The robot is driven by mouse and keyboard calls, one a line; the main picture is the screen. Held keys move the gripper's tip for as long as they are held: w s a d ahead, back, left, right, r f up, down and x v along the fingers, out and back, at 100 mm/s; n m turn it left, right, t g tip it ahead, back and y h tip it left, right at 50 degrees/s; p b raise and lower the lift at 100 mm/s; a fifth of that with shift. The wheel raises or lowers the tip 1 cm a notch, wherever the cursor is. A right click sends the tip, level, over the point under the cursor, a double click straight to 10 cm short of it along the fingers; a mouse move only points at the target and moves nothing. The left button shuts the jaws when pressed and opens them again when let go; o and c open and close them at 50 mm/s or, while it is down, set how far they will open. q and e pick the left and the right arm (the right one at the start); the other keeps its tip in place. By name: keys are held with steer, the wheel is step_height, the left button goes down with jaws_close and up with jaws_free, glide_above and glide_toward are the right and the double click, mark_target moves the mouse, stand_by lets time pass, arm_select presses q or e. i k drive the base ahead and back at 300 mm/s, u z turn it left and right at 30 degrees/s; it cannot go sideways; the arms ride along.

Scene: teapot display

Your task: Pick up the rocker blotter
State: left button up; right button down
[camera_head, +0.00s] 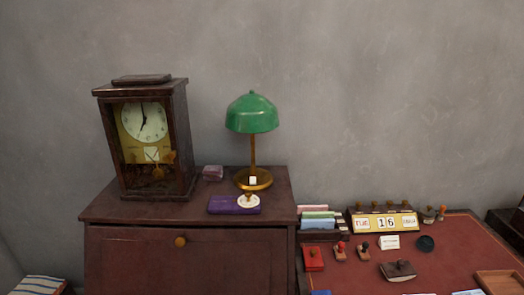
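The rocker blotter (398,272), a dark brown block with a small knob on top, appears to be the item lying on the red desk top (450,262) at the lower right. It sits clear of the items around it. Neither of my grippers is in view.
Behind the blotter stand small stamps (363,251), a red box (313,258), a dark round dish (425,243) and a calendar block (385,222). A wooden tray (499,283) is at right. A taller cabinet (190,255) at left bears a clock (147,140) and green lamp (252,115).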

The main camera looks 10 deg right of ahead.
mark_target(402, 270)
steer(key=z, duration=1.65)
